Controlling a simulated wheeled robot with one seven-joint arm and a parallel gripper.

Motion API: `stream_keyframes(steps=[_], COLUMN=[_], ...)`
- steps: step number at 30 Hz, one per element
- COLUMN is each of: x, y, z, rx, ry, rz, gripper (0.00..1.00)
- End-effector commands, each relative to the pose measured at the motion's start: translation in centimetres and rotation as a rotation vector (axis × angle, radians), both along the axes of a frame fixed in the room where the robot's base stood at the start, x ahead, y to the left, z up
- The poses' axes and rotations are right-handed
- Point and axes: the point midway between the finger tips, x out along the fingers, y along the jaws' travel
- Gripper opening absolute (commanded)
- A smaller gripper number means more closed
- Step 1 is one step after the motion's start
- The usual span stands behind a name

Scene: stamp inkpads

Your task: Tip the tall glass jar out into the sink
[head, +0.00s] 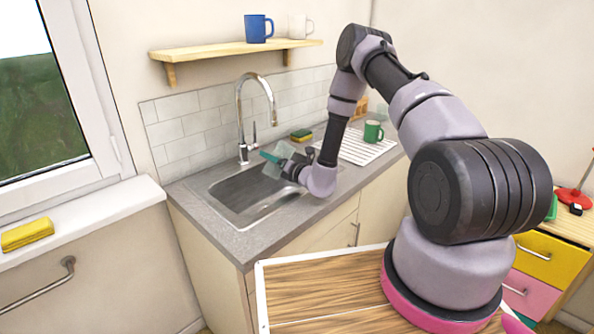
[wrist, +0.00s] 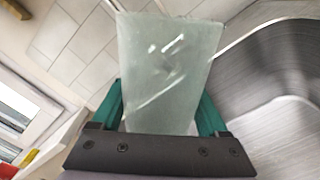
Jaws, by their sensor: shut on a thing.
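My gripper (wrist: 160,115) is shut on the tall glass jar (wrist: 168,65), a pale, greenish, translucent vessel held between the teal fingers in the wrist view. In the head view the jar (head: 275,167) shows small at my gripper (head: 281,158), above the sink (head: 232,193). The jar looks tilted well over from upright, and the arm partly hides it. I cannot tell whether anything is inside it. The steel sink basin also shows in the wrist view (wrist: 270,85). The basin's visible floor looks bare.
A curved tap (head: 240,115) stands behind the sink. A sponge (head: 301,135) lies on the counter near a drying rack (head: 365,150) with a green mug (head: 373,131). A shelf (head: 235,49) above holds a blue mug (head: 258,28) and a white mug (head: 299,27).

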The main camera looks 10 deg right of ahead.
Motion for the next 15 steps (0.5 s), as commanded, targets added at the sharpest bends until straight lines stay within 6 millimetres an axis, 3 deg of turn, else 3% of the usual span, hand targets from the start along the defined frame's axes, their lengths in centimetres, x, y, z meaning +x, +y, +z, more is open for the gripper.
stream_keyframes(steps=[7, 15], x=[-0.5, -1.1], y=[0.9, 1.8], z=[1.3, -0.4], rx=[-0.234, -0.455], ry=[-0.173, -0.335], rz=[0.003, 0.005], gripper=[0.00, 0.00])
